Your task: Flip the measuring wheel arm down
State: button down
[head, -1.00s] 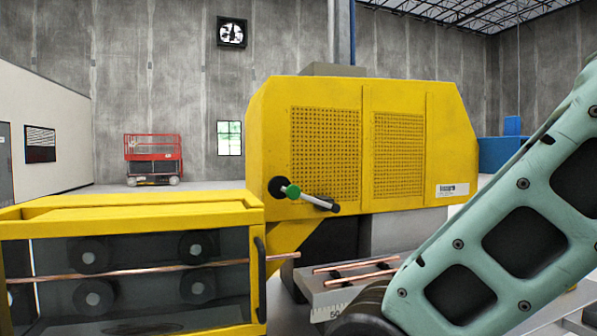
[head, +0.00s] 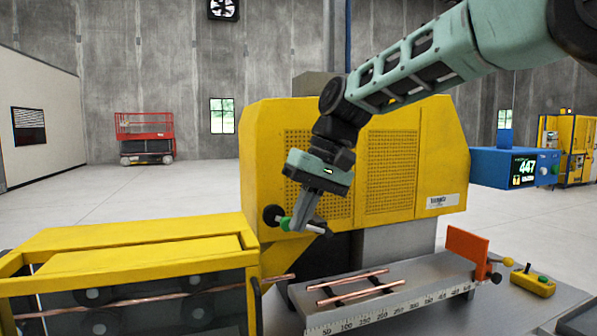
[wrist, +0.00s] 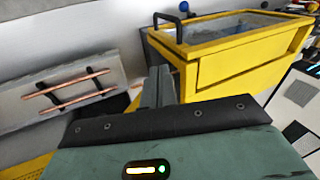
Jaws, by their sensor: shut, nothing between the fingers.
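The measuring wheel arm (head: 318,230) is on the front of the yellow machine (head: 400,170), by a round black knob (head: 272,215). In the wrist view, the shut fingers (wrist: 158,88) show and the wheel arm cannot be made out. A copper tube (head: 165,300) runs through the yellow guarded housing (head: 130,245).
Two short copper pieces (head: 345,280) lie on the scaled bench (head: 425,275) below. An orange stop plate (head: 467,252) stands at its right end, beside a yellow button box (head: 533,281). A blue display unit (head: 515,168) is at right. Open floor lies behind left.

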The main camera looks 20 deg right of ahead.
jog(key=w+d+r+p, duration=0.1)
jog(key=w+d+r, duration=0.1)
jog(key=d+r, duration=0.2)
jog(key=w+d+r+m+t+y+p, duration=0.1)
jog(key=w+d+r, duration=0.2)
jog(key=r, duration=0.4)
jog(key=shift+w+d+r+m, duration=0.3)
jog(key=shift+d+r, duration=0.05)
jog(key=shift+d, duration=0.55)
jog(key=p+x, duration=0.5)
jog(key=x, duration=0.9)
jog(key=shift+a, duration=0.2)
